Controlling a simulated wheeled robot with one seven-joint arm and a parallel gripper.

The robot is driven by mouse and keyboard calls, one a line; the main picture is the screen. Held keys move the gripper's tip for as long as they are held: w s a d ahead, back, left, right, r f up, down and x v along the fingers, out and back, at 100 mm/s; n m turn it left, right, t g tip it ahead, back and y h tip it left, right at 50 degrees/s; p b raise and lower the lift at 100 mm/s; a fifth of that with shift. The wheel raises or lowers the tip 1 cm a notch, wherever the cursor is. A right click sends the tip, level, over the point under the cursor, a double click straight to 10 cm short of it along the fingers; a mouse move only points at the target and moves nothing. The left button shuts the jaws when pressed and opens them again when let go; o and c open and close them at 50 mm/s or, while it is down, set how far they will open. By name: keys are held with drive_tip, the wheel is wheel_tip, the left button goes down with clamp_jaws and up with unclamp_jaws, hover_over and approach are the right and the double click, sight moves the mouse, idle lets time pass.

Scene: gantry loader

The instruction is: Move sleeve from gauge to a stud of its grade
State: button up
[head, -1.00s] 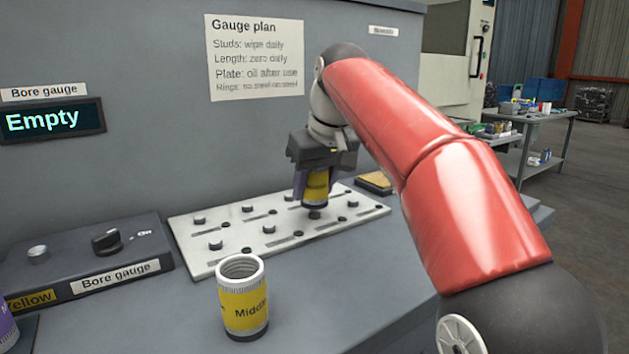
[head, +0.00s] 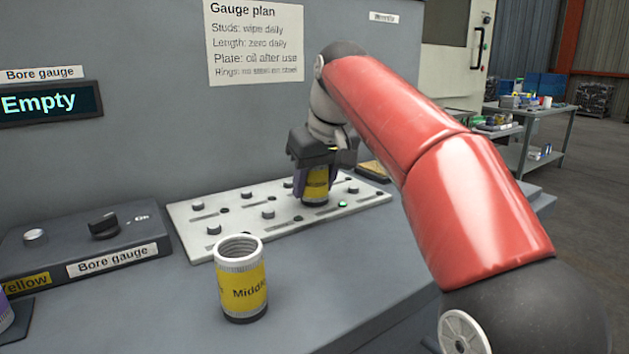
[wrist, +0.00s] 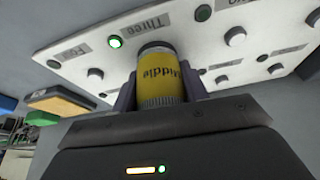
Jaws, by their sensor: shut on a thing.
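My gripper (head: 315,185) is shut on a yellow-banded sleeve (head: 316,183) and holds it upright at the white stud plate (head: 195,248). The sleeve's lower end is down at the plate, and the stud under it is hidden. In the wrist view the sleeve (wrist: 160,78) reads "Middle" and sits between the two fingers, beside the label "Three" (wrist: 151,27). A lamp (wrist: 114,42) near that label is lit green. Several other studs on the plate stand bare. The bore gauge display (head: 52,103) reads "Empty".
A second yellow "Middle" sleeve (head: 241,278) stands upright on the bench in front of the plate. The bore gauge box (head: 85,252) is at the left, with a purple object (head: 5,312) cut off at the edge. A yellow-topped block (head: 373,172) lies behind the plate.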

drive_tip(key=shift+f, duration=0.15)
drive_tip(key=o, duration=1.3)
drive_tip(key=p+v, duration=0.2)
drive_tip(key=v, duration=0.5)
drive_tip(key=shift+s+d+r, duration=0.1)
drive_tip(key=shift+r, duration=0.25)
